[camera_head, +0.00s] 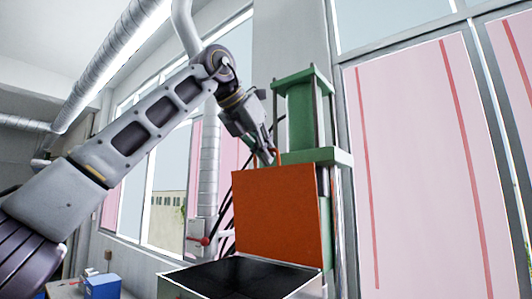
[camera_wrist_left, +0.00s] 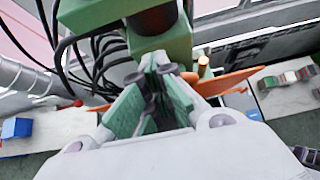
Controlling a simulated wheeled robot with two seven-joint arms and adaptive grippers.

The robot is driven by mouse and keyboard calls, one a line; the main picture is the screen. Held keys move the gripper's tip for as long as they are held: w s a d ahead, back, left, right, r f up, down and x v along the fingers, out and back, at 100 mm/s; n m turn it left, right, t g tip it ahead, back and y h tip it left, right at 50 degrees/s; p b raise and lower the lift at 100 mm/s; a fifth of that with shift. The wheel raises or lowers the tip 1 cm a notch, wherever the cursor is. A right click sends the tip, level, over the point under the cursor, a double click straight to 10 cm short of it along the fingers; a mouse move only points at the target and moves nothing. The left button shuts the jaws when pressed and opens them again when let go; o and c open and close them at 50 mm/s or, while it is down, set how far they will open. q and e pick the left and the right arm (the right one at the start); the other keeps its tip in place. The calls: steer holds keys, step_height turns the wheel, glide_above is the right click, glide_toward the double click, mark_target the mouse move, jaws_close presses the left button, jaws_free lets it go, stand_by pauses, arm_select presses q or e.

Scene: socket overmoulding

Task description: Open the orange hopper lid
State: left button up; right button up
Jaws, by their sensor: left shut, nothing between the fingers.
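The orange hopper lid (camera_head: 277,215) stands raised, close to upright, at the back of the open metal hopper (camera_head: 190,281). The hopper's dark inside shows below it. A small orange handle sticks up at the lid's top edge. My left gripper (camera_head: 270,158) is at that handle, at the lid's top left, pointing down. Its fingers are shut with nothing between them. In the left wrist view the gripper (camera_wrist_left: 155,70) hides part of the orange lid (camera_wrist_left: 225,84), which shows edge-on behind the fingers. Whether the fingers touch the handle is unclear. My right gripper is not in view.
A green press frame (camera_head: 315,157) with dark columns stands right behind the lid. Black cables and a grey duct (camera_head: 208,170) are behind the gripper. A blue box (camera_head: 102,286) sits on a table at the lower left.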

arm_select(q)
steer(key=shift+o, duration=0.9)
